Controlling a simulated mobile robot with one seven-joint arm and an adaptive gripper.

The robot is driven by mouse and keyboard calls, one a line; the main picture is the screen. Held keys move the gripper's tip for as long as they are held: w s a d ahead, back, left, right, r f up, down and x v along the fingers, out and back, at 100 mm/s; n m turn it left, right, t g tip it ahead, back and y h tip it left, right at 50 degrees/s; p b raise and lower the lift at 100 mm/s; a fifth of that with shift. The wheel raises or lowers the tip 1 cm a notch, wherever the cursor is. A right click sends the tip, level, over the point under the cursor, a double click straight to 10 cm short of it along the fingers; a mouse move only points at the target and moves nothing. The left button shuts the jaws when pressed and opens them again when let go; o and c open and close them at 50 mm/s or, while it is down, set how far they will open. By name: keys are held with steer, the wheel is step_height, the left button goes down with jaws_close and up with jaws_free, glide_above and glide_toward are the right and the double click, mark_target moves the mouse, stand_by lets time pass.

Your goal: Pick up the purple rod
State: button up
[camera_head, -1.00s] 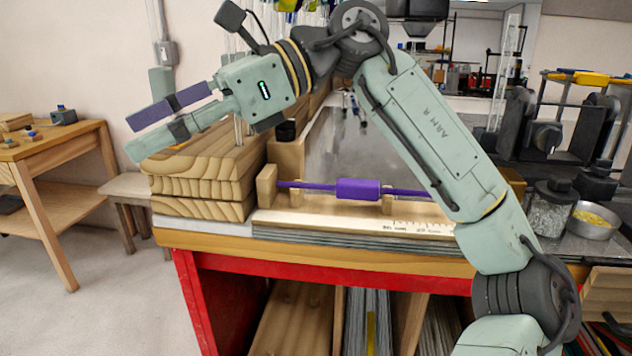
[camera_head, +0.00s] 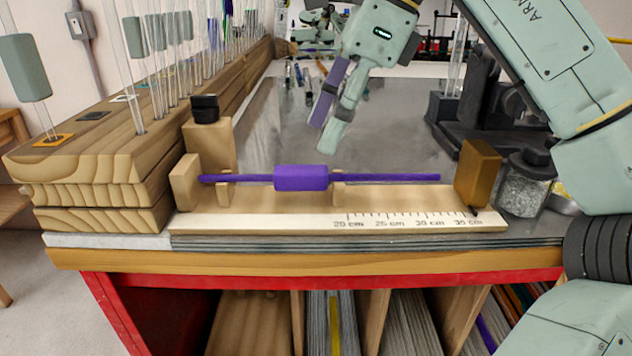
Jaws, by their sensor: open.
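The purple rod (camera_head: 415,178) lies level across small wooden supports, with a thicker purple sleeve (camera_head: 301,178) around its middle. Its left end is close to a wooden end block (camera_head: 186,182); its right end stops short of a brown block (camera_head: 477,172). My gripper (camera_head: 327,137) is open and empty. It points down, above and behind the rod in the picture, a little right of the sleeve. The fingers appear apart from the rod. One finger has a purple inner or side face.
A wooden rack (camera_head: 100,150) with several upright glass rods stands at the left. A ruler strip (camera_head: 400,222) runs along the front edge. A glass jar (camera_head: 524,185) and dark stand (camera_head: 470,110) are at the right.

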mark_target(316, 168)
steer(key=x, duration=0.4)
steer(key=shift+s+d+f, duration=0.2)
steer(key=shift+d, duration=0.1)
steer(key=shift+a+f, duration=0.3)
steer(key=shift+f, duration=0.3)
steer(key=shift+c, duration=0.4)
jaws_close()
